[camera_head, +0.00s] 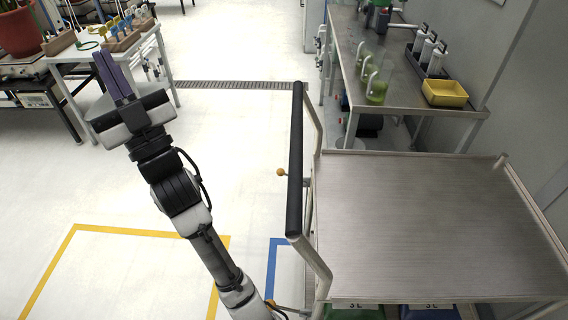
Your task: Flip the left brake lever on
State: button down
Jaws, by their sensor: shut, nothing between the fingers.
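A steel cart with a flat, empty top (425,225) stands at the right, its black push handle (295,160) along its left side. An orange ball knob (281,172) sticks out left past the middle of the handle. A second orange knob (270,302) shows lower, near the cart's front corner, partly by my arm. They look like the brake lever ends; their levers are mostly hidden, so I cannot tell on from off. My gripper (103,58) has purple fingers, is shut and empty, and is up and left, well apart from both knobs.
A steel bench (400,75) with green-filled flasks, pump bottles and a yellow tray (444,93) stands behind the cart. A white table (85,50) with racks is at the back left. Open floor lies between my gripper and the cart.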

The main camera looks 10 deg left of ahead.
jog(key=w+d+f+m+t+h+p, duration=0.1)
jog(key=w+d+f+m+h+p, duration=0.2)
jog(key=w+f+m+h, duration=0.6)
jog(key=w+d+f+t+h+p, duration=0.1)
jog(key=w+d+f+h+p, duration=0.3)
jog(key=w+f, duration=1.05)
jog(key=d+f+m+g+h, duration=0.1)
jog(key=d+f, duration=0.3)
jog(key=f, duration=0.4)
jog(key=d+f+m+g+h+p, duration=0.1)
jog(key=d+f+h, duration=0.3)
jog(key=f, duration=0.4)
jog(key=w+d+f+m+g+h, duration=0.1)
jog(key=d+f+m+g+h, duration=0.1)
jog(key=d+f, duration=0.3)
notch_tip(320, 180, down, 3)
jog(key=shift+d+f+h, duration=0.15)
jog(key=shift+d+h, duration=0.05)
jog(key=shift+h, duration=0.1)
jog(key=shift+w+a, duration=0.1)
